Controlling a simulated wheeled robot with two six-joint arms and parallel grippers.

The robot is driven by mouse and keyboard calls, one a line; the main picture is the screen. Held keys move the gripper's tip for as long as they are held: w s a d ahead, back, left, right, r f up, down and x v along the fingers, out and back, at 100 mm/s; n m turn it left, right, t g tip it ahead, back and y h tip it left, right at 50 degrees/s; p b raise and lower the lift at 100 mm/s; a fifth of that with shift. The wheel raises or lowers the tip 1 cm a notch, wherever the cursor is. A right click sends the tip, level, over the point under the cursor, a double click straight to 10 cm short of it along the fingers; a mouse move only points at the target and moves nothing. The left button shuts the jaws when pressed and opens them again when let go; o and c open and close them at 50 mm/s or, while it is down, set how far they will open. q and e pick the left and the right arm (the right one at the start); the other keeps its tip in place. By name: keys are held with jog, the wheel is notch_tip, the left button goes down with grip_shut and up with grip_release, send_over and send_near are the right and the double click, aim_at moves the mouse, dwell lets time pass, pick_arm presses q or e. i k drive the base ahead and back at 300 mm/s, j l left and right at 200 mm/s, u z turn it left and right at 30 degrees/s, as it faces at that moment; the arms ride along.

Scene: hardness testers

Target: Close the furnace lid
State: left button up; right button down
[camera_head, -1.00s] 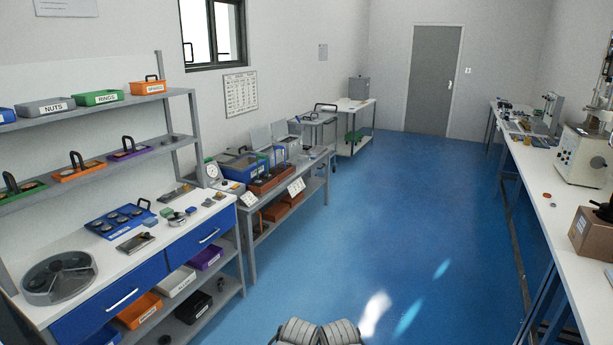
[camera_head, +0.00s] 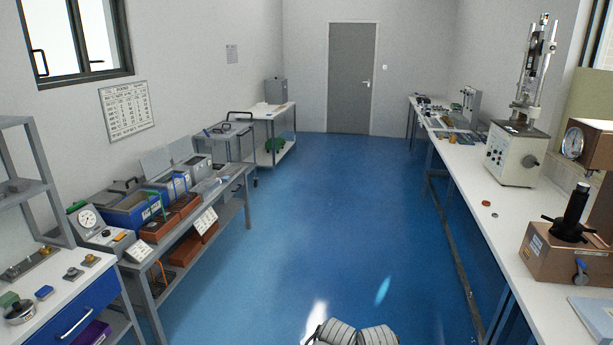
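No furnace or lid can be told for certain at this distance. A grey box (camera_head: 275,92) stands on the far white table by the left wall. A grey unit with a dark raised handle (camera_head: 239,116) stands in front of that table, and I cannot tell whether it has an open lid. Grey units with raised panels (camera_head: 183,152) stand on the left bench. Neither gripper shows. Only ribbed grey parts of mine are at the bottom centre.
Open blue floor (camera_head: 322,215) runs between the benches to a grey door (camera_head: 351,78). The left grey bench (camera_head: 247,202) carries blue and orange-brown boxes and a dial gauge (camera_head: 88,219). The right white bench (camera_head: 463,190) carries a tall tester (camera_head: 515,158) and a brown tester (camera_head: 552,256).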

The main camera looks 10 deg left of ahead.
aim_at(109, 197)
jog(key=i+j+u, duration=0.1)
jog(key=i+u, duration=0.25)
jog(key=i, duration=0.3)
jog(key=i+l+u, duration=0.1)
jog(key=i+u, duration=0.2)
jog(key=i, duration=0.3)
jog(key=i+l+u, duration=0.35)
jog(key=i, duration=0.3)
jog(key=i+u, duration=0.45)
jog(key=i, duration=0.4)
jog(key=i+l+u, duration=0.15)
jog(key=i+u, duration=0.25)
jog(key=i, duration=0.4)
jog(key=i+u, duration=0.7)
jog(key=i+l+u, duration=0.15)
jog(key=u, duration=0.2)
